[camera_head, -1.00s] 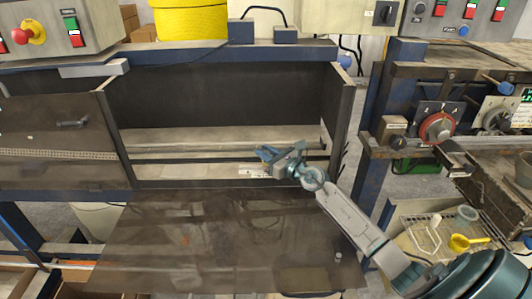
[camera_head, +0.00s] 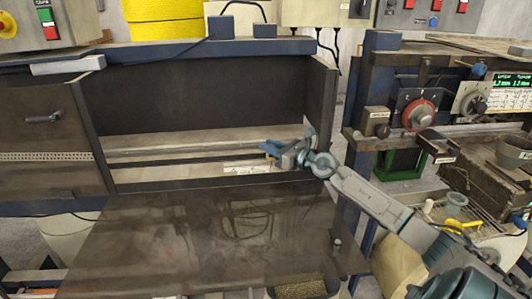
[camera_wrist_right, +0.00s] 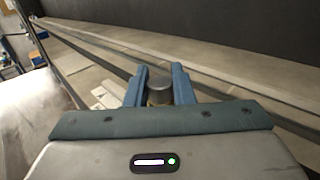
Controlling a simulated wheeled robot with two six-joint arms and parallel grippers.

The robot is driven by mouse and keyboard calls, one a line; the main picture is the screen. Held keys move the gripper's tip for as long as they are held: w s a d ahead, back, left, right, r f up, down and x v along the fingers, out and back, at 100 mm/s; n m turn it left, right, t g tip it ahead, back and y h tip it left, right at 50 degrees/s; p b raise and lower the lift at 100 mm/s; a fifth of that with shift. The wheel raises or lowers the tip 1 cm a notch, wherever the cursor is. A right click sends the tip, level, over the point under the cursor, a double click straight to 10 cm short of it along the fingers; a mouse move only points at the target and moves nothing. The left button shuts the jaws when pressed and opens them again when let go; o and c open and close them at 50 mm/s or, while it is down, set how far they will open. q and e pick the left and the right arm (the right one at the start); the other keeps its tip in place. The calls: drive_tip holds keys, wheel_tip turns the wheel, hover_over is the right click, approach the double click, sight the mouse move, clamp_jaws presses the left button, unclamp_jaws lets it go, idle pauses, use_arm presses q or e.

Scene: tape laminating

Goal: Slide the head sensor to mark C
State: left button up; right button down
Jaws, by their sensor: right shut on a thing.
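My right gripper (camera_head: 270,149) reaches into the open bay from the right, low near its front edge. In the right wrist view its two blue fingers (camera_wrist_right: 159,88) are shut on a round grey metal knob (camera_wrist_right: 159,92). What the knob belongs to is mostly hidden. I cannot make out a mark C. My left gripper is out of view.
A brown flap (camera_head: 190,240) hangs open below the bay, with a small knob (camera_head: 336,243) at its right. The bay's right wall (camera_head: 320,105) is close to my arm. A control unit with a red dial (camera_head: 417,114) stands at the right.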

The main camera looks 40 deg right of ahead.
drive_tip(key=c, duration=1.5)
unclamp_jaws()
drive_tip(key=shift+d, duration=0.1)
drive_tip(key=shift+o, duration=1.1)
drive_tip(key=shift+s+d, duration=0.1)
drive_tip(key=shift+d, duration=0.1)
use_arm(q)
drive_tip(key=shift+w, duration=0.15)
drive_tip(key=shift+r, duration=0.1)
